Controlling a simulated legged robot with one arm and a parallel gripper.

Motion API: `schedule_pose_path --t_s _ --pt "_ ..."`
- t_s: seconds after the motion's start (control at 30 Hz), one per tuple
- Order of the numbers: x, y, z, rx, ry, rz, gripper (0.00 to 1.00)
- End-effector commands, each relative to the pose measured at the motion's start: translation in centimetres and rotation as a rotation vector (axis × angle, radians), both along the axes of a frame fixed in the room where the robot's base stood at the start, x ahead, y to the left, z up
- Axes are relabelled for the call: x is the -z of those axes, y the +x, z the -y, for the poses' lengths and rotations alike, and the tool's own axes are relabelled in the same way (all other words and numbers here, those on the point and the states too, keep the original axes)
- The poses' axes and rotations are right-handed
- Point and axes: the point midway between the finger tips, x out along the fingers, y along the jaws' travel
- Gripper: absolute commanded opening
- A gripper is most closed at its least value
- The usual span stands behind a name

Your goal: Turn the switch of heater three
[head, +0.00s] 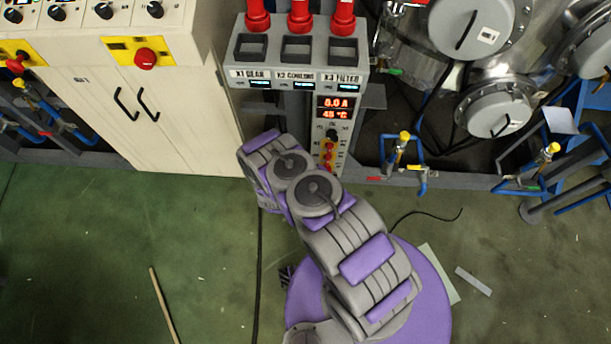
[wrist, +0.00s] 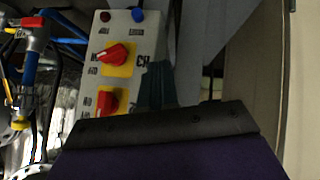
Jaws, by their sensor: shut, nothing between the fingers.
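A narrow grey control panel (head: 335,140) stands in front of my arm in the head view. It has a display with red digits, a black knob and red switches (head: 328,158) on yellow plates below. In the wrist view two red rotary switches (wrist: 115,54) sit on yellow plates on a pale panel (wrist: 128,26), the lower one (wrist: 107,101) partly cut off by my wrist.
A cream cabinet (head: 185,105) stands left of the panel. Red-topped sockets (head: 299,46) sit above it. Blue pipes with yellow valves (head: 404,138) and steel vessels (head: 497,105) are to the right. Green floor (head: 90,250) is open at lower left, with a loose stick (head: 163,303).

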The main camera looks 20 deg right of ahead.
Motion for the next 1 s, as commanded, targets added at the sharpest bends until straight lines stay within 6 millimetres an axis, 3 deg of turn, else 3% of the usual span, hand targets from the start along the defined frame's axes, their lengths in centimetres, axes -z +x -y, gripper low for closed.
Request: schedule_pose_path --t_s 0.13,0.3,0.6,0.7,1.0 --pt "-0.8 -0.8 -1.9 -0.005 -0.008 0.0 0.0" --pt "-1.6 -1.3 -2.4 -0.001 -0.029 -0.004 0.0" --pt "-6.2 -2.1 0.6 0.006 -0.161 -0.047 0.0" --pt "-7.0 -2.3 1.3 0.005 -0.188 -0.055 0.0" --pt "-5.0 -0.8 2.6 0.01 -0.204 -0.058 0.0"
